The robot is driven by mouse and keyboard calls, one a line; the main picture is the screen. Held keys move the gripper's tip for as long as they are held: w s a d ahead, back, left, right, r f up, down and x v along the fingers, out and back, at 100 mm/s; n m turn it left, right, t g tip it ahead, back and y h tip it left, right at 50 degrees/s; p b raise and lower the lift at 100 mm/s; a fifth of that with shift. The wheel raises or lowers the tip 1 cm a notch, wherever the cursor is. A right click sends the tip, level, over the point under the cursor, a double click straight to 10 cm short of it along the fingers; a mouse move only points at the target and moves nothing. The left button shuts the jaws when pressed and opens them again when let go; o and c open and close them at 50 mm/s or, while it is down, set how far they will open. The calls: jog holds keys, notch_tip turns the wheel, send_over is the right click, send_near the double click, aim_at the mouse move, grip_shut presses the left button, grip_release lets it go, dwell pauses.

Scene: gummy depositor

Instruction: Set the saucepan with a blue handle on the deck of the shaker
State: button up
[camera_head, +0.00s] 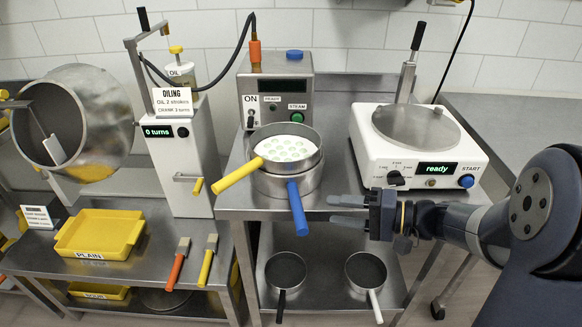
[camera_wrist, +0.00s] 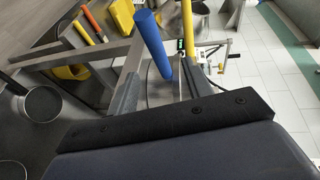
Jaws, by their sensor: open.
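The saucepan with a blue handle (camera_head: 297,205) stands on the steel table in front of the steam unit. A saucepan with a yellow handle (camera_head: 237,174), holding a light perforated disc, sits stacked on top of it and hides its inside. The blue handle points toward the front. My gripper (camera_head: 332,208) is open and empty, just right of the blue handle. In the wrist view the blue handle (camera_wrist: 152,42) shows between the two fingers, which do not hold it. The white machine at right, apparently the shaker (camera_head: 450,150), has a bare round metal deck (camera_head: 417,126).
The steam unit (camera_head: 278,95) stands behind the pans. Two saucepans, one with a black handle (camera_head: 281,305) and one with a white handle (camera_head: 376,305), sit on the lower shelf. The oiling post (camera_head: 185,150) and a yellow tray (camera_head: 100,233) are at left.

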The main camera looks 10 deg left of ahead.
jog(key=a, duration=0.2)
jog(key=a+f, duration=0.1)
jog(key=a, duration=0.2)
jog(key=a+f, duration=0.1)
jog(key=a, duration=0.1)
jog(key=shift+s+a+p, duration=0.35)
jog(key=shift+s, duration=0.05)
grip_shut()
jog(key=shift+r, duration=0.1)
